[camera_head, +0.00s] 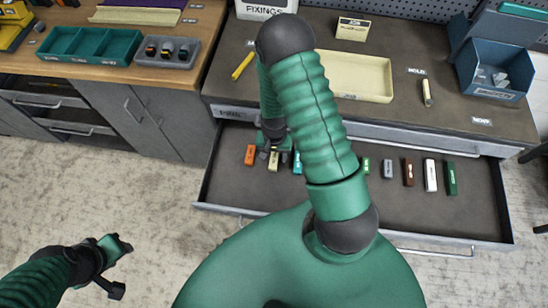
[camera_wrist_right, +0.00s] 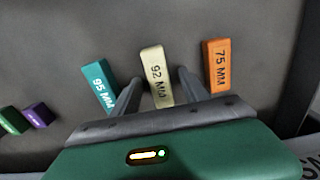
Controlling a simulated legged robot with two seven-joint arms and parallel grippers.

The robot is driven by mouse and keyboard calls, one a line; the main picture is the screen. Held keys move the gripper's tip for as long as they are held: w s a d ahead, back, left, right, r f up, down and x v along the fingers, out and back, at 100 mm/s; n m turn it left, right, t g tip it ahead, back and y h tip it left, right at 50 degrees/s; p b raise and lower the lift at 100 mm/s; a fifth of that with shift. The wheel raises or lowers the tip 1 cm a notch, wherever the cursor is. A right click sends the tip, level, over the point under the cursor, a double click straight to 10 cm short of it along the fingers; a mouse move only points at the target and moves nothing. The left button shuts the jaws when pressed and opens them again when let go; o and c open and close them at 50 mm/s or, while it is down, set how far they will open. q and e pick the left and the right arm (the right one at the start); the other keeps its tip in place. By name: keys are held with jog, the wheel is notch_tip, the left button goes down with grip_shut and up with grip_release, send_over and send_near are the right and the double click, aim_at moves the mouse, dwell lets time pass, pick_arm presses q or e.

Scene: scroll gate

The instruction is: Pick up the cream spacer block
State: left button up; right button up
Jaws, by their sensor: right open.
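The cream spacer block (camera_wrist_right: 154,68), marked "92 MM", lies in the open drawer (camera_head: 230,185). In the right wrist view it stands between the two fingers of my right gripper (camera_wrist_right: 160,92), which is open with a finger on either side. Whether the fingers touch it cannot be told. In the head view the cream block (camera_head: 273,162) shows just below my right gripper (camera_head: 273,150). My left gripper (camera_head: 118,268) hangs over the floor at the lower left, away from the drawer; its jaw opening is unclear.
An orange block (camera_wrist_right: 216,66) marked "75 MM" and a teal block (camera_wrist_right: 97,86) marked "95 MM" flank the cream one. Several other blocks, including a white one (camera_head: 430,175), lie further right in the drawer. A cream tray (camera_head: 352,75) sits on the worktop above.

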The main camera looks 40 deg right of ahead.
jog(key=shift+r, duration=0.1)
grip_shut()
dwell(0.4)
